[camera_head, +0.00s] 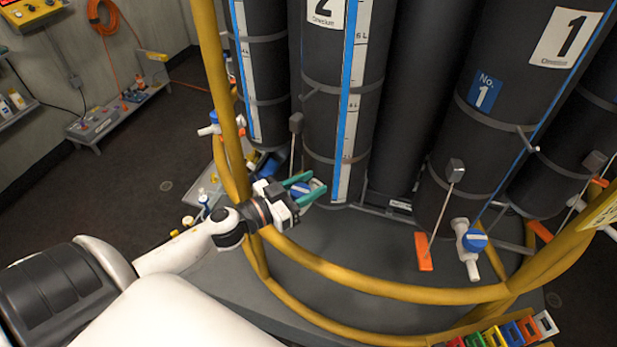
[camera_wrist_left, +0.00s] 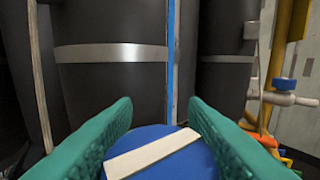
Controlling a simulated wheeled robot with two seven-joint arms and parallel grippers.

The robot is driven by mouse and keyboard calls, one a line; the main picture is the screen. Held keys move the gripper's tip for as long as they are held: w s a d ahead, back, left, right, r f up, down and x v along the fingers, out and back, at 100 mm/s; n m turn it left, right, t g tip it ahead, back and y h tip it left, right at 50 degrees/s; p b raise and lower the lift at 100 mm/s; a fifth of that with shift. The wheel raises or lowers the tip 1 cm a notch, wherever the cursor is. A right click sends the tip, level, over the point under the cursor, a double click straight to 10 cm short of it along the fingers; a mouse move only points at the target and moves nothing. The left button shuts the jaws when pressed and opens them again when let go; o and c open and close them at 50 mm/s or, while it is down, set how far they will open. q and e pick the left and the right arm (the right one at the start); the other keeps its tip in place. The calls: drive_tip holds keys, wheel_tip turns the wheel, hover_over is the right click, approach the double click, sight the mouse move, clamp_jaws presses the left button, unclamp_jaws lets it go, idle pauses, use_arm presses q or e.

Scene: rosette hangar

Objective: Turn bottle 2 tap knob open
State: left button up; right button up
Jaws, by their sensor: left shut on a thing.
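Bottle 2 (camera_head: 328,135) is a tall black cylinder with a "2" label and a blue-edged level strip. Its tap knob (camera_head: 299,188) is round and blue, low on the bottle's front, partly hidden by my gripper. In the left wrist view the knob (camera_wrist_left: 185,164) shows a white bar across its face, slanting up to the right. My left gripper (camera_head: 306,188) has green fingers and reaches through the yellow frame. Its fingers lie on either side of the knob, shut on it. The tap's body and spout are hidden. My right gripper is not in view.
A yellow tubular rail (camera_head: 400,291) curves in front of the bottles. Bottle 1 (camera_head: 497,130) stands to the right, with its own blue-knobbed tap (camera_head: 474,241) and an orange-ended lever (camera_head: 425,252). Coloured blocks (camera_head: 510,332) sit at the lower right. Dark floor is open at left.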

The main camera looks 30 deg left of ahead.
use_arm(q)
drive_tip(key=n+y, duration=0.1)
drive_tip(key=n+t+y+p, duration=0.1)
drive_tip(key=y, duration=0.1)
drive_tip(key=shift+a+r, duration=0.1)
drive_tip(key=shift+r, duration=0.1)
drive_tip(key=n+y, duration=0.2)
drive_tip(key=shift+w+a+f+y, duration=0.1)
drive_tip(key=shift+a+f+y, duration=0.1)
drive_tip(key=shift+y, duration=0.2)
drive_tip(key=n+y, duration=0.1)
drive_tip(key=y, duration=0.1)
drive_tip(key=n+y+b, duration=0.1)
drive_tip(key=y, duration=0.1)
drive_tip(key=shift+a+f+n, duration=0.1)
drive_tip(key=shift+a+n, duration=0.1)
drive_tip(key=shift+n, duration=0.1)
drive_tip(key=shift+a+n+y+b, duration=0.15)
drive_tip(key=shift+n+y+b, duration=0.6)
drive_tip(key=shift+y, duration=0.45)
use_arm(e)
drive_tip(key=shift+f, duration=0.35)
use_arm(q)
drive_tip(key=o, duration=1)
